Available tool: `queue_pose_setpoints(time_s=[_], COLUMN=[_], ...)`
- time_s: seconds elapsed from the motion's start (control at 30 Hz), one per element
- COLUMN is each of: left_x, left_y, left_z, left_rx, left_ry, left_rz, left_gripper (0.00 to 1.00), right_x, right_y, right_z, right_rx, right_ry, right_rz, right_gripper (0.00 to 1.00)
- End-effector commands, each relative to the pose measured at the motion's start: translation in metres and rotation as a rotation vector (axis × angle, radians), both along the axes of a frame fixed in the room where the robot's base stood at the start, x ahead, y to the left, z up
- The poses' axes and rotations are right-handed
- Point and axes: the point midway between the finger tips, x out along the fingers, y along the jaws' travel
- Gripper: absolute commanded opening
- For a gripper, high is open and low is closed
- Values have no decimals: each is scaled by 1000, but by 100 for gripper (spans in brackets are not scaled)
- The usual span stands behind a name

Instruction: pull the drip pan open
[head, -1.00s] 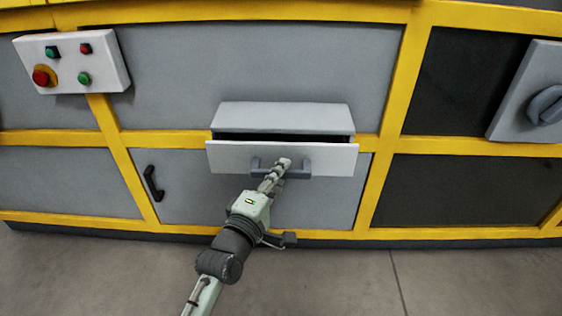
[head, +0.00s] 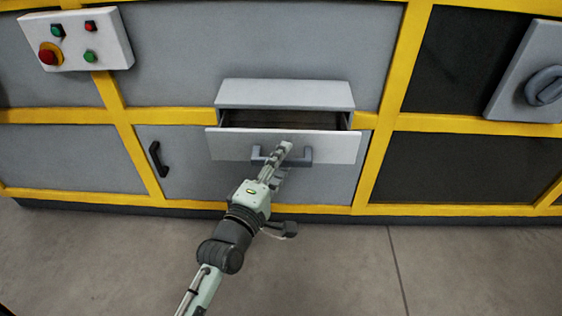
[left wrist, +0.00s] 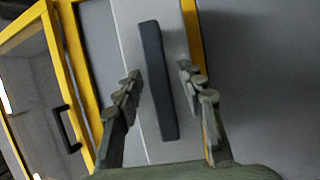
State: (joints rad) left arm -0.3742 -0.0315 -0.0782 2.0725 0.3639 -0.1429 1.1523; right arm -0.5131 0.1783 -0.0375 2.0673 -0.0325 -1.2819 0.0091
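The drip pan (head: 225,143) is a light grey drawer in the machine's front, pulled part way out below a grey hood (head: 285,94). Its dark inside shows behind the front panel. A dark grey bar handle (head: 300,156) is on that panel. My left gripper (head: 285,150) is at the handle, and its fingers hide part of it. In the left wrist view the fingers (left wrist: 158,74) lie on either side of the handle (left wrist: 156,85), partly closed around it. Narrow gaps seem to show there, but the pan follows the gripper. My right gripper is in neither view.
A control box (head: 90,40) with red and green buttons is at the upper left. A black door handle (head: 158,159) is left of the pan. A grey rotary switch (head: 545,86) is at the far right. The floor (head: 330,265) in front is clear.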

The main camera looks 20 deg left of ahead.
Motion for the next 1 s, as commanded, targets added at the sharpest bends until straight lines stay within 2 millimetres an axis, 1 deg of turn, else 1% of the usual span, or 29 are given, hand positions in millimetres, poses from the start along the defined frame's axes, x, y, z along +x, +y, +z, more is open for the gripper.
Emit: queue_pose_setpoints(time_s=[0.07,0.17,0.27,0.5,0.6,0.7,0.83,1.0], left_x=[-2,-11,-28,-80,-97,-109,-118,-120], left_y=[0,1,3,9,11,12,13,13], left_z=[0,-1,-2,-2,-2,-1,0,0], left_rx=[0,0,0,3,2,1,0,-1], left_ry=[1,3,4,6,5,3,1,0], left_rz=[0,0,0,-2,-2,-2,-1,0], left_gripper=[40,40,40,40,40,40,40,40], right_x=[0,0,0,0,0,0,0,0], right_y=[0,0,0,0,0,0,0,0], right_z=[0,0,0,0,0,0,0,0], right_rx=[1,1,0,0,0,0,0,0], right_ry=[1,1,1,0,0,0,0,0], right_rz=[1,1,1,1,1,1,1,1], right_gripper=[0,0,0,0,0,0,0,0])
